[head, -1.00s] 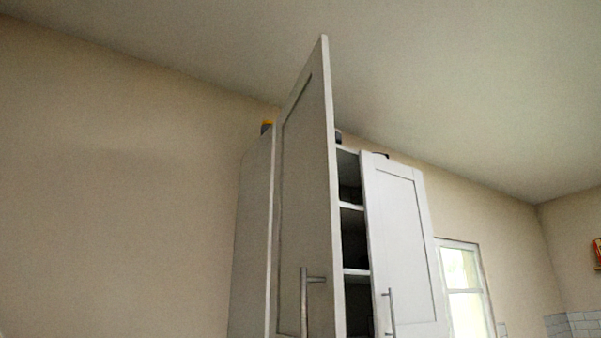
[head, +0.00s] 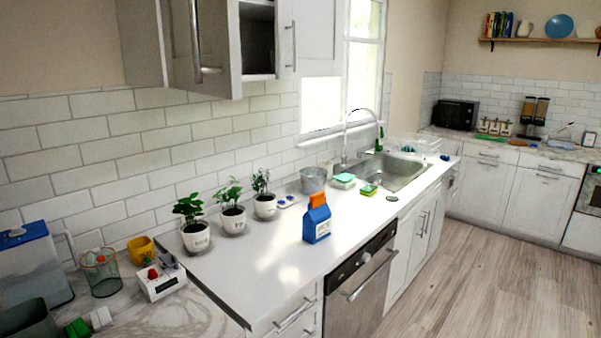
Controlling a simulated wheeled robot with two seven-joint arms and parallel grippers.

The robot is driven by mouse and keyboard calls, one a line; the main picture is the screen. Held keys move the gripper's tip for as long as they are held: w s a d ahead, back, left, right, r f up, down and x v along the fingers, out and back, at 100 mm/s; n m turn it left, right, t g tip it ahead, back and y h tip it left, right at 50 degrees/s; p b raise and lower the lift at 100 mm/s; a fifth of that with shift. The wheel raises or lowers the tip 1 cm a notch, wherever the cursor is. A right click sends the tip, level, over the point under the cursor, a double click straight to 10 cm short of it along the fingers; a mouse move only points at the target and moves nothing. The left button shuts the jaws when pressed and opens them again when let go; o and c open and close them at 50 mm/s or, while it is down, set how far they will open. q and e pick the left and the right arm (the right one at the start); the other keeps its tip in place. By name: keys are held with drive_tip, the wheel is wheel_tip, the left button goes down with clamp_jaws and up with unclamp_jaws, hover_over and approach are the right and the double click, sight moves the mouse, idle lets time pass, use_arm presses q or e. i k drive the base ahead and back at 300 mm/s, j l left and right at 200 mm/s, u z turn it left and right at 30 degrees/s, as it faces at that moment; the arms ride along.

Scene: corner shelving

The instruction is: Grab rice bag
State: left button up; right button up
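A small upright bag with a blue body and an orange folded top (head: 316,219) stands on the white counter, right of the potted plants and above the dishwasher. It is the only bag-like thing I see, and I cannot read its label, so I cannot tell if it is the rice bag. Neither of my grippers shows in the head view.
The counter (head: 255,270) around the bag is mostly clear. Several potted plants (head: 233,219) and a metal bucket (head: 313,181) stand behind it. The sink (head: 395,172) is further right. An upper cabinet door (head: 190,45) hangs open. Wooden floor (head: 480,290) is free at right.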

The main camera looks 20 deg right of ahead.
sight(317, 223)
drive_tip(key=i+l+u, duration=0.1)
drive_tip(key=i+l, duration=0.3)
drive_tip(key=i+l+u, duration=0.15)
drive_tip(key=i+l, duration=0.2)
drive_tip(key=l, duration=0.3)
